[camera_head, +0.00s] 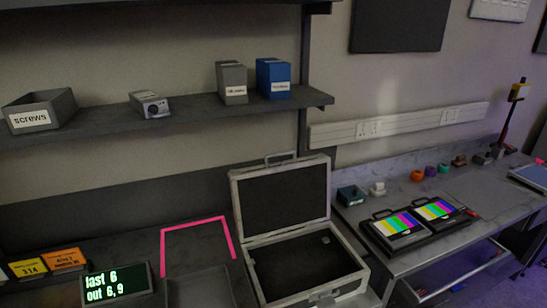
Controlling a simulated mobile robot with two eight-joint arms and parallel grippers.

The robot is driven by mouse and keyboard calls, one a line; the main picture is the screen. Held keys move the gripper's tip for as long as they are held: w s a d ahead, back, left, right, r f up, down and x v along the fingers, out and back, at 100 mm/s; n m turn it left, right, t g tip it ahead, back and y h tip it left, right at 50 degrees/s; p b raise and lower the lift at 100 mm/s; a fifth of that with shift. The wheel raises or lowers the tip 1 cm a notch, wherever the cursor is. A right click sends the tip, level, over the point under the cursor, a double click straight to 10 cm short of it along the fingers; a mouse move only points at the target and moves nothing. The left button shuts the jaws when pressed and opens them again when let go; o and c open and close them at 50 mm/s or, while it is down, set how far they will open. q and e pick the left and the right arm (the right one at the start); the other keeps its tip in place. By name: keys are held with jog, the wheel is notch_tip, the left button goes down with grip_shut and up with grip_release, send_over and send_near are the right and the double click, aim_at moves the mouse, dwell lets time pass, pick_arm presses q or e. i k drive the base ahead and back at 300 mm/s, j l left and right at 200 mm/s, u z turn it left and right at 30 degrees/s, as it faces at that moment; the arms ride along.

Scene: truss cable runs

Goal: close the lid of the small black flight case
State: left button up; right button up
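The small black flight case (300,263) stands on the bench at the lower middle, with pale metal edges. Its lid (283,196) is raised, standing nearly upright at the back and leaning slightly away, with a handle (281,158) on its top edge. The dark inside of the base shows, with a small light piece at its back right; I cannot tell what it is. A latch shows at the front edge. Neither of my grippers is in view.
A grey tray (199,288) and a pink taped outline (195,222) lie left of the case, beside a lit text display (117,284). A shelf (180,122) with boxes hangs above. Two colour-bar monitors (398,226) lie on the right bench.

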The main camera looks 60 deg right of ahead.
aim_at(275, 197)
jog(key=i+z, duration=0.15)
jog(key=z, duration=0.2)
jog(key=i+l+z, duration=0.1)
jog(key=z, duration=0.3)
jog(key=i+j, duration=0.05)
jog(key=i, duration=0.05)
